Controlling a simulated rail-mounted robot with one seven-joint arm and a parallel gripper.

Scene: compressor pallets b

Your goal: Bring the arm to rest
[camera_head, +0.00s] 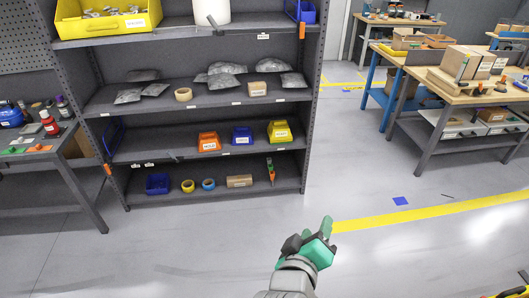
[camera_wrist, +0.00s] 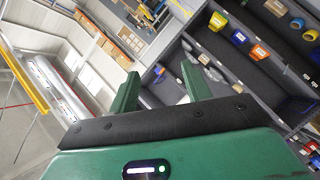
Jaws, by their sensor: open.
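My gripper (camera_head: 326,232) is at the lower middle of the head view, with its green fingers pointing up and to the right over open floor. It touches nothing there. In the wrist view my gripper (camera_wrist: 160,88) shows two green fingers standing apart with nothing between them. The wrist view is strongly tilted, and the shelving lies beyond the fingers.
A grey shelf unit (camera_head: 215,145) with bins, tape rolls and bags stands behind my gripper to the left. A workbench with boxes (camera_head: 465,85) is at the right. A side table (camera_head: 45,150) is at the left. The floor (camera_head: 200,250) around my gripper is clear.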

